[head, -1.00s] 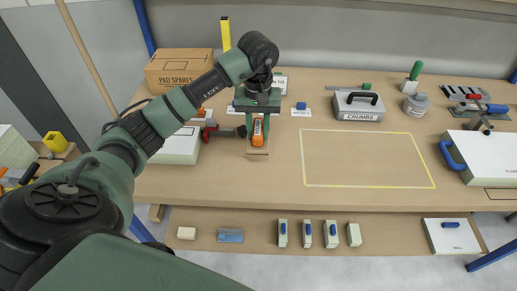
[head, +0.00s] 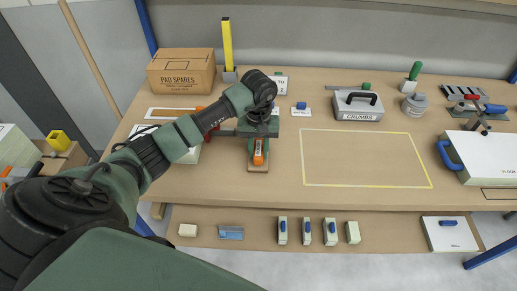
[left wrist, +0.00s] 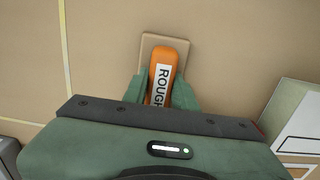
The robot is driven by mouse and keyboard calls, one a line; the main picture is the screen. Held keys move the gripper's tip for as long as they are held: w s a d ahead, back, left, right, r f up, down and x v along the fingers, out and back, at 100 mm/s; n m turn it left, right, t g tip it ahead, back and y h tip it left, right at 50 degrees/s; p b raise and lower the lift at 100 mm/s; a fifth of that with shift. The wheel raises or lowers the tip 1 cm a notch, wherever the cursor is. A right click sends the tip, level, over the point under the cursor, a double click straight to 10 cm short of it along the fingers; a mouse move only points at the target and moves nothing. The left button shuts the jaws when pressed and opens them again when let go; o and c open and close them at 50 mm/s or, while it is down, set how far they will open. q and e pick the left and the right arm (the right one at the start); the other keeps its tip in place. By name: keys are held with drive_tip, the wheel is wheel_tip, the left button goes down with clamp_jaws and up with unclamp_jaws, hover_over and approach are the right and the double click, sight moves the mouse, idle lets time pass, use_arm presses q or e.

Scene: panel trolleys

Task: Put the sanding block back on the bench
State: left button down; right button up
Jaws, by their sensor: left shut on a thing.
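The sanding block has an orange handle (head: 259,153) marked ROUGH and a flat tan base (head: 258,168). My left gripper (head: 258,142) is shut on the handle, one finger on each side. In the left wrist view the handle (left wrist: 164,88) stands between the green fingers (left wrist: 166,96), with the base (left wrist: 160,46) showing past them. The block is over the front left of the bench (head: 215,194), left of the yellow outline. I cannot tell whether its base touches the bench top. My right gripper is not in view.
A yellow-outlined area (head: 365,160) on the bench is empty. A grey CRUMBS box (head: 357,107) stands behind it, and a white panel with a blue handle (head: 490,155) lies to its right. A PAD SPARES carton (head: 181,72) stands back left. The lower shelf (head: 270,235) holds several small blocks.

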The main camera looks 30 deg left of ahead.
sight(259, 148)
use_arm(q)
drive_tip(key=c, duration=1.1)
unclamp_jaws()
drive_tip(key=shift+r+p, duration=0.15)
drive_tip(key=shift+p, duration=0.15)
drive_tip(key=shift+w+r, duration=0.1)
drive_tip(key=shift+r, duration=0.2)
wheel_tip(259, 148, up, 11)
drive_tip(key=b, duration=0.3)
drive_tip(key=shift+r, duration=0.15)
